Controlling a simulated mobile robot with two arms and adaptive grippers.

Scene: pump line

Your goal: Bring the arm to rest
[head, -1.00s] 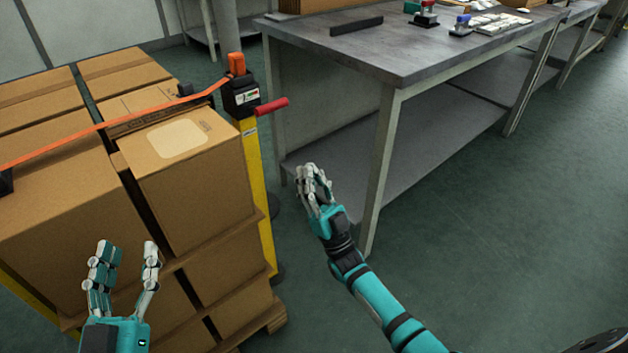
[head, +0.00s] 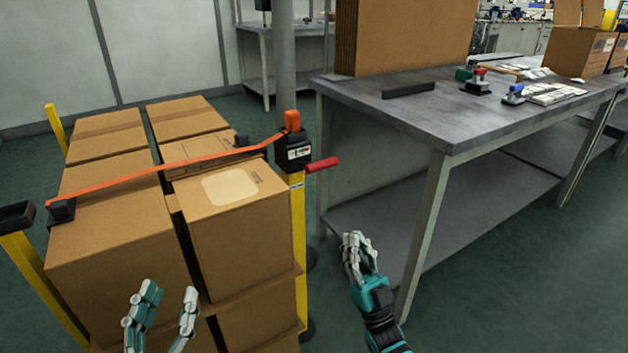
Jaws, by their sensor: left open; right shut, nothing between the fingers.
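My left gripper (head: 165,312) is at the bottom left, open and empty, in front of the stacked cardboard boxes (head: 240,235). My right gripper (head: 355,248) is right of the stack, with its fingers closed together and nothing held. It is in front of the lower shelf of the grey workbench and to the right of the yellow post (head: 299,240). Both grippers appear apart from the boxes and the bench. Most of my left arm is below the picture's edge.
An orange strap (head: 165,168) runs above the boxes between yellow posts. A red handle (head: 322,164) sticks out from the black post head towards the workbench (head: 440,118). Stamps and a large carton (head: 405,38) stand on the bench. The green floor (head: 500,290) at right is clear.

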